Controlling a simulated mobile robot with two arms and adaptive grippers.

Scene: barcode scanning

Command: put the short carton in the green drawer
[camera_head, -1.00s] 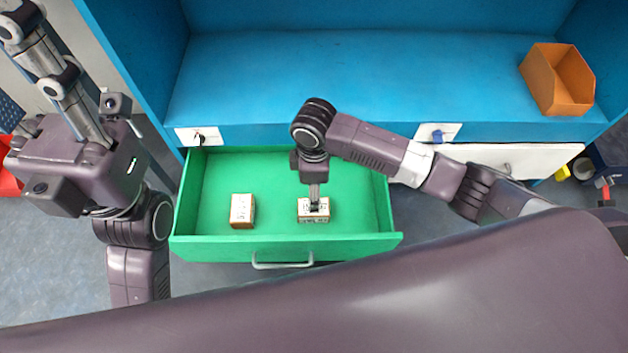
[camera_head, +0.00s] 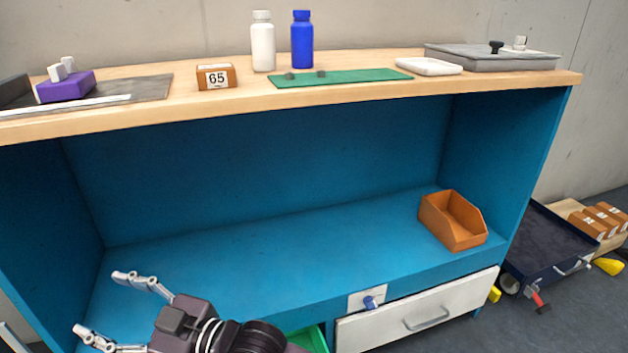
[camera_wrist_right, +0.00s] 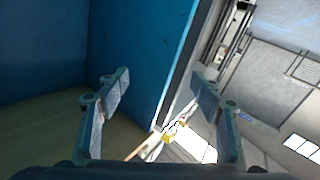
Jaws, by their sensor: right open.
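Only a small corner of the green drawer (camera_head: 311,340) shows at the bottom edge of the head view; its inside and any cartons in it are hidden. A brown carton marked 65 (camera_head: 215,77) stands on the wooden bench top; I cannot tell whether it is the short one. My right gripper (camera_head: 100,303) is at the lower left, in front of the blue shelf, with its fingers spread and nothing between them. In the right wrist view the fingers (camera_wrist_right: 160,110) are also apart and empty. My left gripper is out of view.
An orange bin (camera_head: 453,222) stands on the blue shelf (camera_head: 270,240). A white drawer (camera_head: 420,312) is shut at lower right. The bench top holds a white bottle (camera_head: 263,42), a blue bottle (camera_head: 302,40) and a green mat (camera_head: 345,78). A dark cart (camera_head: 550,245) stands at right.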

